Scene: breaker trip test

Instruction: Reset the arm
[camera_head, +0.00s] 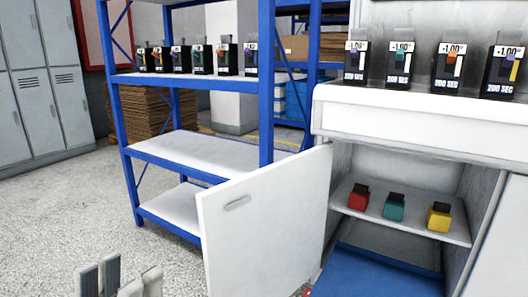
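My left gripper (124,274) shows at the bottom left edge, with its grey fingers pointing up. The fingers stand apart with a gap between their tips, and nothing shows between them. It is over the floor, in front of the blue-framed shelf and left of the open white cabinet door (265,225), apart from both. Its wrist and the rest of the arm are cut off by the frame. My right gripper is not in view.
Several breaker testers (398,66) stand on a white counter (420,115); more line the blue-framed shelf (190,80). The open cabinet holds red (358,200), teal (393,208) and yellow (439,218) blocks. Grey lockers (40,115) stand far left. The left floor (60,215) is clear.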

